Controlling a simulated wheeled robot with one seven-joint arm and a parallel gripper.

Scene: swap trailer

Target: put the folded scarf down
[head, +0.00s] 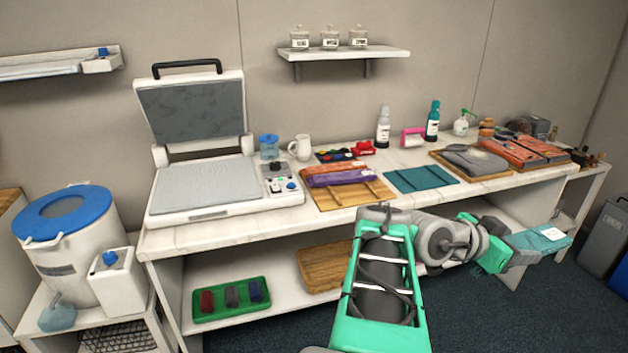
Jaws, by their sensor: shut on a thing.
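My gripper (515,252) is at the right, out in front of the counter's right part. It is shut on a flat teal folded scarf (543,239) with a white label. The scarf is held clear of the counter, over the floor side. The grip itself is small and partly hidden by my wrist. A flat teal mat (420,179) lies bare on the white counter (230,228).
Wooden boards with purple and red cloth (340,178), a grey folded piece (474,159) and orange folded pieces (510,152) line the counter. An open press (205,185) stands left. Bottles (383,128) stand behind. A green tray (232,300) is on the lower shelf.

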